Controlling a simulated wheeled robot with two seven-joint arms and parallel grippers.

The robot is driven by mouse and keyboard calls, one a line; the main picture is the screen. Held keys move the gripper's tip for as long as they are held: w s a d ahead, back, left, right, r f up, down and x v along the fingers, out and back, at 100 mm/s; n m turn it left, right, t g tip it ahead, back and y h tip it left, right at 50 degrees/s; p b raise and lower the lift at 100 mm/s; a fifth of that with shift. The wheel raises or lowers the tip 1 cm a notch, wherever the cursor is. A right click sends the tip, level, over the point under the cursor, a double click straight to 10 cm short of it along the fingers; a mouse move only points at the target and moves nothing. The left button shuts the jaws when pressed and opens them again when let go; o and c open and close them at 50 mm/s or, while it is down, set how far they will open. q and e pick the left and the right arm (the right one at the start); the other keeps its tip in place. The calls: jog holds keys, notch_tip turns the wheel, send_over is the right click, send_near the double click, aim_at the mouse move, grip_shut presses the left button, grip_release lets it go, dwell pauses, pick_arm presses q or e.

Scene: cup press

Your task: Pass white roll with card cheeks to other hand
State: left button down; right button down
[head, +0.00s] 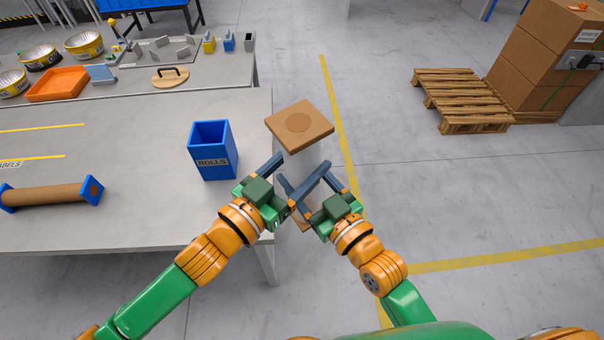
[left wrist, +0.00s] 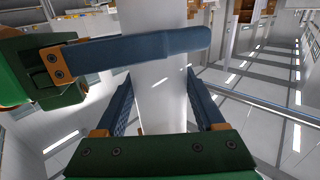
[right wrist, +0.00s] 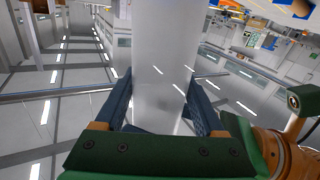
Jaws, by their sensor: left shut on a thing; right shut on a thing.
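The white roll (head: 311,160) stands roughly upright in the air past the table's right edge. Its square upper card cheek (head: 300,125) shows plainly in the head view; only a bit of the lower cheek shows between the grippers. My left gripper (head: 283,174) and right gripper (head: 315,178) are both shut on the roll's white body, side by side. In the left wrist view the roll (left wrist: 165,100) sits between the fingers, and a finger of my right gripper crosses in front of it. In the right wrist view the roll (right wrist: 155,70) is also between the fingers.
A blue bin (head: 214,165) marked ROLLS stands on the grey table (head: 130,225) near its right edge. A brown roll with blue ends (head: 50,196) lies at left. Tins, an orange tray (head: 57,85) and fixtures are behind. Floor right of the table is clear up to a pallet (head: 462,98).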

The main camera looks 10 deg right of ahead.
pick_arm(q)
grip_release()
